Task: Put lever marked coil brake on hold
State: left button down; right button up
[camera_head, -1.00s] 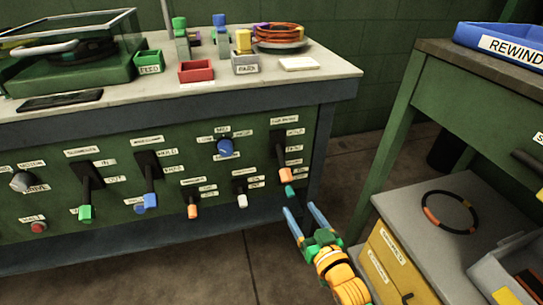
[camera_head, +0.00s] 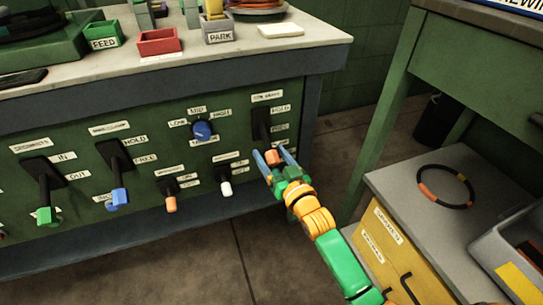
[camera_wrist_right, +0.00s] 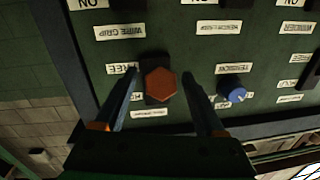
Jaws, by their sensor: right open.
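The coil brake lever (camera_head: 262,125) is at the right end of the green panel, with HOLD and FREE labels to its right. Its arm slopes down and its orange knob (camera_head: 272,157) sits low, below the FREE label. My right gripper (camera_head: 272,156) is open, its two blue fingers on either side of the knob. In the right wrist view the orange hexagonal knob (camera_wrist_right: 160,85) lies between the open fingers (camera_wrist_right: 161,73), with gaps visible on both sides. My left gripper is not in view.
To the left are a white-tipped lever (camera_head: 226,188), an orange-tipped lever (camera_head: 171,203), a blue-tipped lever (camera_head: 120,198) and a blue dial (camera_head: 202,130). A yellow drawer cabinet (camera_head: 385,240) stands at the right. Floor shows between bench and cabinet.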

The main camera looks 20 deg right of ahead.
grip_shut()
dwell(1.3)
